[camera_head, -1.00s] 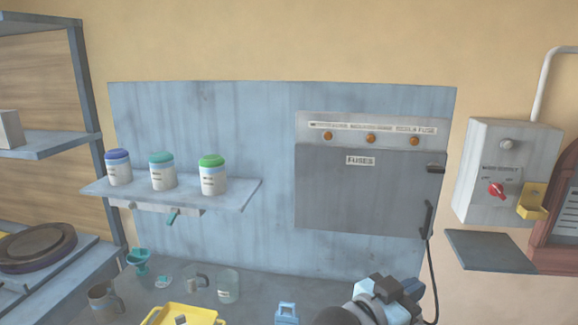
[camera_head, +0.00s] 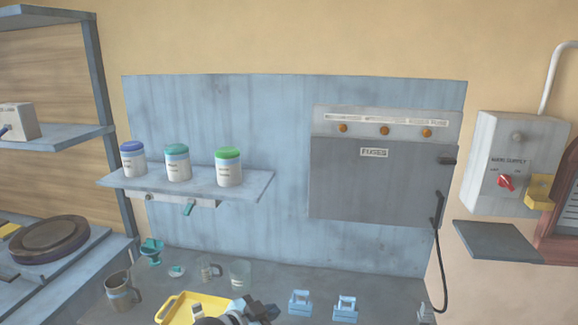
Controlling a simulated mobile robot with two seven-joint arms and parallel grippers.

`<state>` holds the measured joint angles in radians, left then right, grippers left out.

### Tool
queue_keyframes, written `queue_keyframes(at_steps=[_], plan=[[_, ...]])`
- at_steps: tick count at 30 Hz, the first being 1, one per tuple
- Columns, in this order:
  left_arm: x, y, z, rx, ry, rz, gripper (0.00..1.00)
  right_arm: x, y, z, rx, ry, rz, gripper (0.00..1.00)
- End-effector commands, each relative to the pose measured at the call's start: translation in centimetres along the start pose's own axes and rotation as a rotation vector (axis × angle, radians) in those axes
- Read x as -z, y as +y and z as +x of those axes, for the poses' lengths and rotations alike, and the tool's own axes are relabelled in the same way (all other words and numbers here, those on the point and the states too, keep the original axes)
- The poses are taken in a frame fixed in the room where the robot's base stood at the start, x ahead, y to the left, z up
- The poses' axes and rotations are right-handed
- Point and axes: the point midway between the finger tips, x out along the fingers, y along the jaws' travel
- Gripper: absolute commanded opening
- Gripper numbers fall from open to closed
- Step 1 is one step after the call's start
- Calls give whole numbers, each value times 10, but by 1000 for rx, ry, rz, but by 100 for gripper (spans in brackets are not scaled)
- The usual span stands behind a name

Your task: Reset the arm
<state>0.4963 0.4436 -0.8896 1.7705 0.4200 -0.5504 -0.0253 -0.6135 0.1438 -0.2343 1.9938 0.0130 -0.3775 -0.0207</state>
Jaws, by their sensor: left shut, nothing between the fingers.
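My left gripper (camera_head: 262,311) shows at the bottom edge, just right of the yellow tray (camera_head: 165,313), low in front of the bench. It is shut with nothing in its fingers. Only its dark and grey end part shows; most of the arm is cut off by the frame. My right gripper is not in view.
Two light blue blocks (camera_head: 300,302) stand on the bench (camera_head: 285,272) right of my gripper. A mug (camera_head: 120,294), a teal funnel-like piece (camera_head: 152,251) and a glass (camera_head: 240,272) stand left. Behind are a jar shelf (camera_head: 250,186), a closed fuse box (camera_head: 375,180) and a switch box (camera_head: 520,150).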

Motion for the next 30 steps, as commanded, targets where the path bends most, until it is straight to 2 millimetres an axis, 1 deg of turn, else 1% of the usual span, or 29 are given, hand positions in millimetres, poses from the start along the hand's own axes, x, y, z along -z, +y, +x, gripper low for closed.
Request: queue_keyframes(at_steps=[1,3,7,9,14,17,20,23,24,26,27,30], plan=[[-17,-16,-9,19,-31,17,0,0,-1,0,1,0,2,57],[-36,-33,-20,41,-66,36,0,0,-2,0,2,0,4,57],[-68,-65,-43,80,-129,71,0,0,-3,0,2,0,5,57],[-81,-51,-46,77,-130,46,0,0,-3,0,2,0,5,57],[-112,-35,-63,95,-141,5,0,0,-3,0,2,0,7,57],[-135,-23,-77,110,-153,-21,0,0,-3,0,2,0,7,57],[-163,-8,-96,128,-174,-49,0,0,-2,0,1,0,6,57],[-196,9,-123,153,-205,-78,0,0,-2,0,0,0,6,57],[-209,17,-135,164,-220,-88,0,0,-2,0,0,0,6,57],[-229,27,-155,182,-243,-101,0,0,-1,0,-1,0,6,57],[-242,34,-169,193,-260,-107,0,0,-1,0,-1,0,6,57],[-269,49,-202,219,-302,-116,0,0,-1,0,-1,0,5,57]])
